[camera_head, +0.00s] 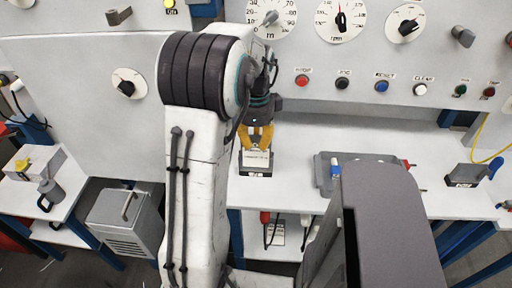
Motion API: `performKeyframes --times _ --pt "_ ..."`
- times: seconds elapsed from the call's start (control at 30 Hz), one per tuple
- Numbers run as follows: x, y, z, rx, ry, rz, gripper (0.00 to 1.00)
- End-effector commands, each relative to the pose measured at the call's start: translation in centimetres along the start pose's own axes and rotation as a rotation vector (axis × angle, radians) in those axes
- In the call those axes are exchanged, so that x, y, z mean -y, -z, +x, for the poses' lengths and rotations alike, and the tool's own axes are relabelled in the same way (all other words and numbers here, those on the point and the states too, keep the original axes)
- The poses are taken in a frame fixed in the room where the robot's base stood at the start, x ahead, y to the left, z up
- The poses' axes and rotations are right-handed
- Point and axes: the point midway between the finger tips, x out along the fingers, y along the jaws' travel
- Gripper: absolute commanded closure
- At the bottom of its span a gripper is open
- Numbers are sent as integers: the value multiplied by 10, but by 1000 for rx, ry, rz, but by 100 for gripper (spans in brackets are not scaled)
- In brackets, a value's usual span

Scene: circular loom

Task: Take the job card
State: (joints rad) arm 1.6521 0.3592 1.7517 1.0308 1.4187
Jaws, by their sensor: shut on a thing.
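The job card (257,159) is a small white card with dark print, too small to read. It stands at a dark holder (256,172) with a label on its front, on the white shelf below the control panel. My gripper (257,143) has yellow-orange fingers pointing down, shut on the card's upper part. The card's lower edge is at the holder; I cannot tell whether it is still seated in it. My arm hides part of the panel and shelf to the left.
A panel with dials and coloured buttons, one red (302,81), rises behind the shelf. A grey case (121,214) stands at lower left. The shelf between holder and tray is clear.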

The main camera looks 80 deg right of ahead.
Motion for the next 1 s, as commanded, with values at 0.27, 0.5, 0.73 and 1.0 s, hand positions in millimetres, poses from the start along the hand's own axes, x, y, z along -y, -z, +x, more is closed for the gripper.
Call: performKeyframes --times 0.27,0.5,0.73,1.0 --pt "0 0 -8 0 0 0 100" --pt "0 0 -12 0 0 0 100" --pt "0 0 -29 0 0 0 100" --pt "0 0 -56 0 0 0 100"
